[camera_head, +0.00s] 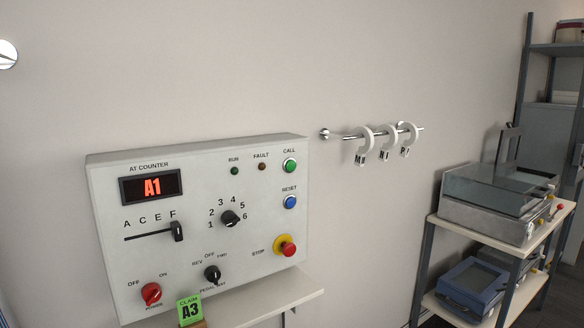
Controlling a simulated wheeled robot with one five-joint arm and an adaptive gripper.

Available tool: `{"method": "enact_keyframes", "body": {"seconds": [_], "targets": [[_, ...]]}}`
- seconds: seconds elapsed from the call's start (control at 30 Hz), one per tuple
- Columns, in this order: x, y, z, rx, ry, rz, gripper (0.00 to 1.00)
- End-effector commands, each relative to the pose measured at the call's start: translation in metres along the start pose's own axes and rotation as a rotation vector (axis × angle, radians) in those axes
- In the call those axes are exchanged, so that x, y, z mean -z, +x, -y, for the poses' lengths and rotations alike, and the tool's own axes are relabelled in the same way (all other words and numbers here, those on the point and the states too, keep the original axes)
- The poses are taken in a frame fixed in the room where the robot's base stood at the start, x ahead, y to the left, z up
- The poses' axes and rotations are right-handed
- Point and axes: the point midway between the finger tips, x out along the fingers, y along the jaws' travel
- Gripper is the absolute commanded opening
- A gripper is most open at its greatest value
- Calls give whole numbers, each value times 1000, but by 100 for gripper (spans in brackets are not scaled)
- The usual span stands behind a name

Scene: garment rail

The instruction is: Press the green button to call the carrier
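The green button (290,165) is at the top right of the control panel (120,250), under the label CALL. It stands out from the panel face and nothing covers it. The red display (152,187) reads A1 under AT COUNTER. A green claim card (189,310) reading A3 stands at the panel's lower edge. The slider (177,231) is at its right end, by the letter F. My gripper is not in view.
A blue RESET button (290,202) sits below the green one, and a red STOP button (286,246) lower. A shelf ledge (290,292) juts out below the panel. A rail (345,135) with white lettered rings is right. A rack (433,225) with machines stands far right.

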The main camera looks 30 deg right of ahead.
Motion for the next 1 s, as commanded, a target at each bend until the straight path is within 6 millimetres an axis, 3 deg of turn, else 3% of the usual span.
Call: {"method": "enact_keyframes", "body": {"seconds": [0.47, 1.0], "targets": [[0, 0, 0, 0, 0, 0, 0], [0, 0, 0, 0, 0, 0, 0]]}}
